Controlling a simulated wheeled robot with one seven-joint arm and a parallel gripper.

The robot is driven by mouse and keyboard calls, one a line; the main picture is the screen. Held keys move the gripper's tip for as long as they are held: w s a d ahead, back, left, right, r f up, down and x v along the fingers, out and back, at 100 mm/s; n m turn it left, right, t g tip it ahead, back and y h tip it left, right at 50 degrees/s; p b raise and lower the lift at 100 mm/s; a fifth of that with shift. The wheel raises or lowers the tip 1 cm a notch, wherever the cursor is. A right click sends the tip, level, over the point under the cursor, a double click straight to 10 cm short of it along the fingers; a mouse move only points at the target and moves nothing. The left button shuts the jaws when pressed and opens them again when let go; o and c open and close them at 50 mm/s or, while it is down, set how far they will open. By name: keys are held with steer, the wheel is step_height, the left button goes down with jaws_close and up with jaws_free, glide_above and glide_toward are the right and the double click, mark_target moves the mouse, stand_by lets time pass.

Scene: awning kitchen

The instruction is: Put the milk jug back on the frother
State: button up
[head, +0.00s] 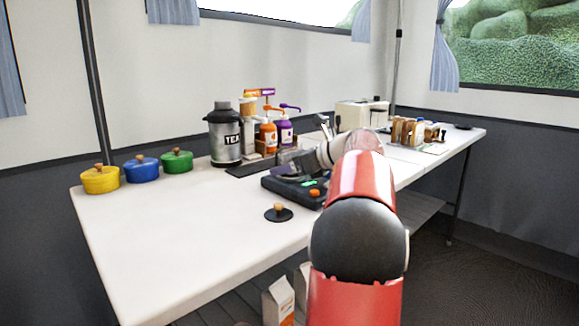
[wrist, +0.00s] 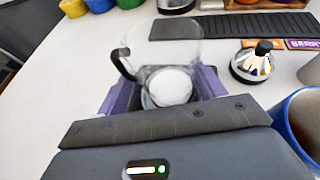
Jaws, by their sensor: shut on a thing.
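In the wrist view, a clear glass jug (wrist: 185,52) with a black handle and white milk (wrist: 170,87) in it is held between the purple fingers of my gripper (wrist: 163,92). The gripper is shut on it. In the head view my gripper (head: 290,170) is at a dark appliance base (head: 283,188) with a green display and an orange knob; the jug is hard to make out there. I cannot tell whether this base is the frother, nor whether the jug touches anything below it.
Yellow (head: 100,179), blue (head: 141,169) and green (head: 177,161) pots stand at the left, beside a tea urn (head: 226,136). Pump bottles (head: 268,135) stand behind. A dark lid (head: 278,213) lies in front. A blue-rimmed mug (wrist: 286,127) is close right of my gripper. The table's left is clear.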

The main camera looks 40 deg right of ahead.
steer(key=shift+f, duration=0.15)
steer(key=o, duration=1.1)
steer(key=shift+o, duration=0.2)
steer(key=shift+r, duration=0.2)
steer(key=shift+s+d+r, duration=0.1)
steer(key=shift+s+r, duration=0.05)
steer(key=shift+s, duration=0.1)
steer(key=p+v, duration=0.1)
steer(key=v, duration=1)
steer(key=shift+s+p, duration=0.15)
steer(key=shift+p, duration=0.2)
steer(key=shift+s, duration=0.1)
